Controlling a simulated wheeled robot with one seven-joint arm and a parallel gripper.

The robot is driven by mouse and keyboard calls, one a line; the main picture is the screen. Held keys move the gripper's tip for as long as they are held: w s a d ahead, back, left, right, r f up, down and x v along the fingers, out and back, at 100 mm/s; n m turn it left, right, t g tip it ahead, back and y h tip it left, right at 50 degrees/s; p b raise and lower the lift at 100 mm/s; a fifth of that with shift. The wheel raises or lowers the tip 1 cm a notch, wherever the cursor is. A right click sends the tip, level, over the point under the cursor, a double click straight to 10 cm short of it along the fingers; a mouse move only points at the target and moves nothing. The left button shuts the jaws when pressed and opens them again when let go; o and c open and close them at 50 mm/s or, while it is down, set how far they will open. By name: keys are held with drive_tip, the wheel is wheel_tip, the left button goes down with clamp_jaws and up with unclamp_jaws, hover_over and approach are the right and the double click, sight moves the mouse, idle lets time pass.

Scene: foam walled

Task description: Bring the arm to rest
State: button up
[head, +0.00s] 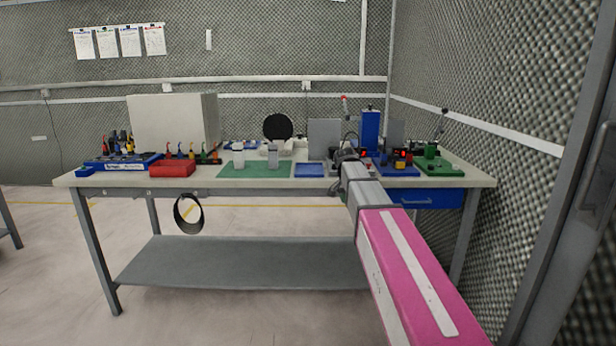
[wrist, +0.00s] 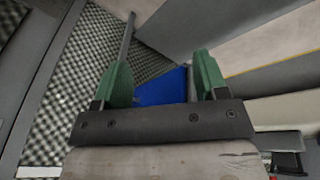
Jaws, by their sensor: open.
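My gripper (wrist: 162,72) shows in the wrist view with its two green fingers spread wide apart and nothing between them. A blue surface (wrist: 163,88) lies beyond the fingers, apart from them as far as I can tell. In the head view my pink and grey arm reaches from the lower right toward the workbench (head: 330,182). Its far end overlaps the right half of the bench top, and the fingers cannot be made out there.
A green mat (head: 262,170) with two small containers, a red box (head: 172,170) and a blue tray (head: 309,170) lie on the bench. A blue drawer (head: 430,198) hangs under its right side. A foam wall (head: 480,130) stands close on the right. Open floor (head: 190,315) lies in front.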

drive_tip(key=s+d+f+n+g+y, duration=0.1)
drive_tip(key=s+f+n, duration=0.6)
drive_tip(key=s+f, duration=1.8)
drive_tip(key=shift+s+d+f+y, duration=0.3)
drive_tip(key=shift+s+d+y, duration=0.15)
drive_tip(key=shift+s+y, duration=0.4)
